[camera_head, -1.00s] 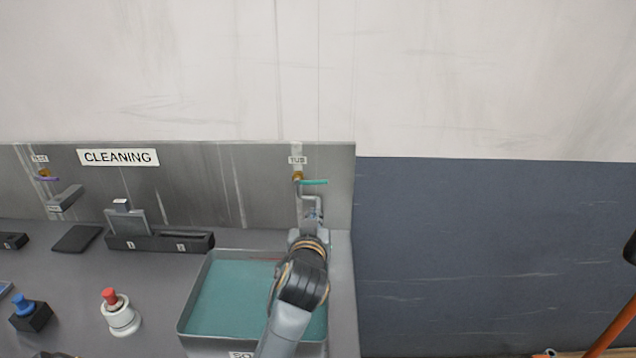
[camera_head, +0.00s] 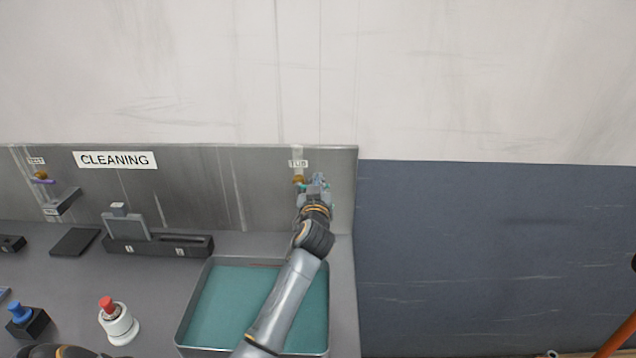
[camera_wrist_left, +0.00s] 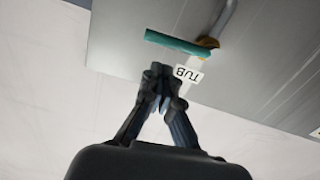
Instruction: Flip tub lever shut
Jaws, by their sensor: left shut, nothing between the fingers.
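The tub lever, a teal bar (camera_wrist_left: 180,43), sticks out sideways from a brass valve (camera_wrist_left: 208,42) on the metal backsplash. In the head view my left gripper hides most of the lever, and the brass valve (camera_head: 298,180) shows just left of the gripper. My left gripper (camera_head: 319,178) is up at the lever's height, below and right of the TUB label (camera_head: 298,163). In the left wrist view the gripper (camera_wrist_left: 160,72) is shut and empty, its tips close to the lever with a visible gap in the picture.
The tub (camera_head: 181,335) with teal contents lies below my left arm. A black slotted holder (camera_head: 160,246), a red-topped white button post (camera_head: 117,322) and a blue-topped black block (camera_head: 28,320) stand to its left. The dark wall on the right is clear.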

